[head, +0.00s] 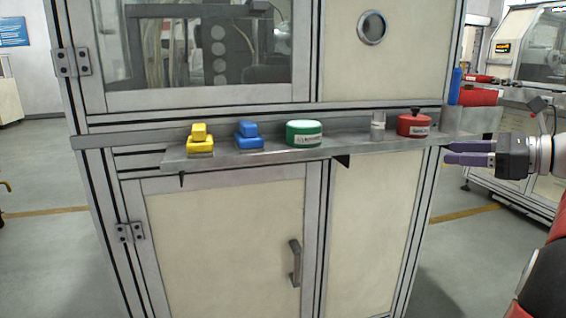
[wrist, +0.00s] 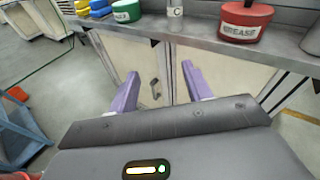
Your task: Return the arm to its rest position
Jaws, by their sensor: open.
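My gripper (head: 447,154) is at the right of the head view, in front of the cabinet and just right of the shelf's end. Its two purple fingers are apart and nothing is between them. The wrist view also shows the open gripper (wrist: 158,90), with the cabinet's lower doors and handle beyond the fingers. My arm reaches in from the right edge of the head view.
A metal shelf (head: 235,160) on the cabinet (head: 230,220) holds a yellow block (head: 200,140), a blue block (head: 248,137), a green tin (head: 304,134), a small clear container (head: 378,126) and a red grease tin (head: 412,126). A blue cart (wrist: 18,130) stands left in the wrist view.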

